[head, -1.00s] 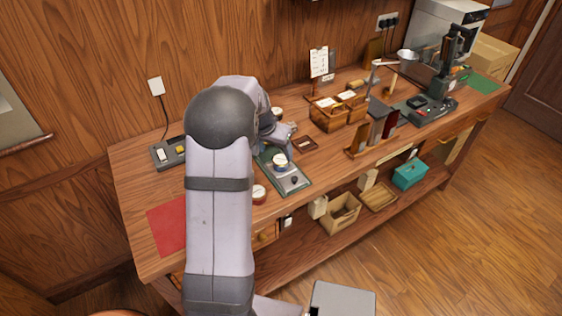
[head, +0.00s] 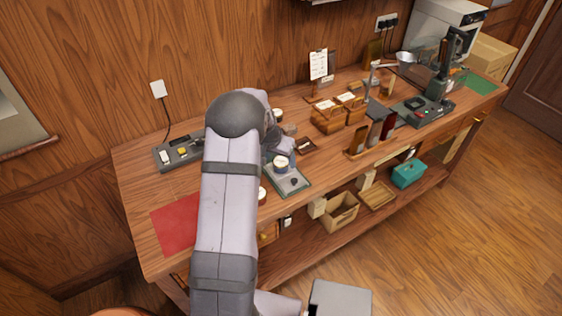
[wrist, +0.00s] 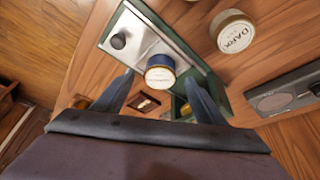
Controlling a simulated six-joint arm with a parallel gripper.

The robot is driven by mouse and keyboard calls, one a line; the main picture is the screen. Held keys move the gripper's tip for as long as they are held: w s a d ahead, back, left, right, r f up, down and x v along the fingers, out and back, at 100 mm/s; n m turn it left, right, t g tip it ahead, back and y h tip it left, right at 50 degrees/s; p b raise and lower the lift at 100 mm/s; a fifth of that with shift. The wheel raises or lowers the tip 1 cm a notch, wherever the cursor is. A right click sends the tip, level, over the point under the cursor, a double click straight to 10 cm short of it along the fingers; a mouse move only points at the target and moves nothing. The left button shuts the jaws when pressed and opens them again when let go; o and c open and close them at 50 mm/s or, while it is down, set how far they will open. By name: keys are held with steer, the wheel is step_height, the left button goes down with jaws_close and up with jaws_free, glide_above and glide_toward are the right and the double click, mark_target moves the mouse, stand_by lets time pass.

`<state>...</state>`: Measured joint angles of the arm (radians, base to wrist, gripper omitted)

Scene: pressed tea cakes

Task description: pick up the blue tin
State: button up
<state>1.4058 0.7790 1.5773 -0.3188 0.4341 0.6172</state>
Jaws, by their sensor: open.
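The blue tin (wrist: 160,72) has a pale label and lid and stands on a small scale with a metal plate (wrist: 142,38) in a green frame. The tin also shows in the head view (head: 281,166), just right of my arm. My gripper (wrist: 160,79) is open, with one dark finger to each side of the tin in the wrist view. The tin appears between or just beyond the fingertips; I cannot tell how deep they reach. No contact is visible. My arm hides part of the scale in the head view.
A tin lettered "DARK" (wrist: 234,33) stands beside the scale. A grey device (wrist: 285,92) lies at the right in the wrist view. In the head view, a red mat (head: 176,226) lies at left, and wooden boxes (head: 327,119) stand right of the scale.

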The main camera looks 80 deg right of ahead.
mark_target(280, 163)
steer(key=shift+x, duration=0.9)
steer(key=c, duration=1.3)
steer(key=shift+o, duration=0.2)
step_height(280, 163, up, 10)
steer(key=b, duration=0.3)
steer(key=w+f+b, duration=0.1)
steer(key=w+b, duration=0.2)
steer(key=w, duration=1.5)
steer(key=shift+f, duration=0.3)
